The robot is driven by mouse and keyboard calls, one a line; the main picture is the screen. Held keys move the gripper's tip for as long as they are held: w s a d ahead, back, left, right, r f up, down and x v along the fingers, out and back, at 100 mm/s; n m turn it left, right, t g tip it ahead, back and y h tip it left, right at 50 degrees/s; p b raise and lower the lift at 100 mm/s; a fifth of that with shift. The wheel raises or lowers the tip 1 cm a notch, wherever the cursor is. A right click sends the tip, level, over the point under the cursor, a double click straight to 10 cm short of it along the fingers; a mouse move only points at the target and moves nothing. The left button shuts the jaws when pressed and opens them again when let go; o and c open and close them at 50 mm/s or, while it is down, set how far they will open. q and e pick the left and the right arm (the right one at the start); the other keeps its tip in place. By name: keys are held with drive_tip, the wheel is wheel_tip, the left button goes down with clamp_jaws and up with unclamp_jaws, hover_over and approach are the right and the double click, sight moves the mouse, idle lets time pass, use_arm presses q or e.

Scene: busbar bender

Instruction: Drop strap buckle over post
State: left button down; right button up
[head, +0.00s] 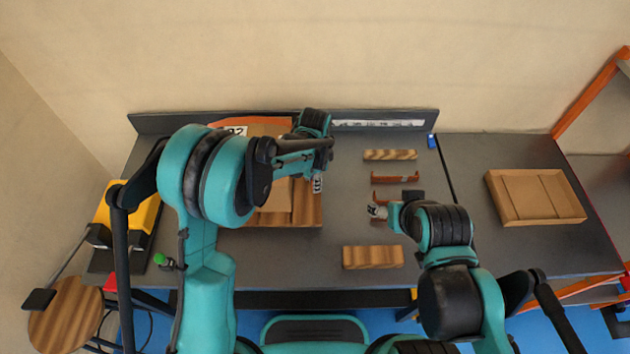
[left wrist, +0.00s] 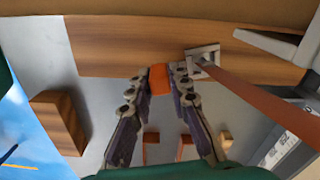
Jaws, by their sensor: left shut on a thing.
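In the left wrist view a grey metal square buckle (left wrist: 203,58) lies over the face of a wooden board (left wrist: 115,48). A brown strap (left wrist: 260,100) runs from it to the lower right. My left gripper (left wrist: 160,80) is shut on a small orange piece (left wrist: 160,77), just left of the buckle. I cannot tell whether that piece joins the strap, and no post can be made out clearly. In the head view my left gripper (head: 318,183) is over the right edge of the board (head: 308,215), mostly hidden by its arm. My right gripper (head: 377,210) is near a rust-coloured bracket (head: 382,195); its jaw opening is unclear.
Another rust-coloured bracket (head: 396,178) lies between two wooden blocks, one behind (head: 390,154) and one in front (head: 372,257). A brown box (head: 535,196) is at the right. A raised ledge (head: 160,122) lines the back.

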use_arm(q)
drive_tip(key=c, duration=1.3)
unclamp_jaws()
drive_tip(key=shift+c, duration=0.2)
drive_tip(key=shift+r, duration=0.15)
wheel_tip(320, 180, up, 12)
drive_tip(key=s+a+r+n+t+b, duration=0.1)
drive_tip(key=s+a+r+n+t, duration=0.4)
drive_tip(key=s+a+n, duration=0.5)
drive_tip(key=s+a+f+n+t+b, duration=0.1)
drive_tip(key=s+a+f+n+t, duration=0.1)
drive_tip(key=s+a+n, duration=0.3)
drive_tip(key=s+a, duration=0.3)
drive_tip(key=shift+s+a+f+b, duration=0.25)
drive_tip(key=shift+s+b, duration=0.05)
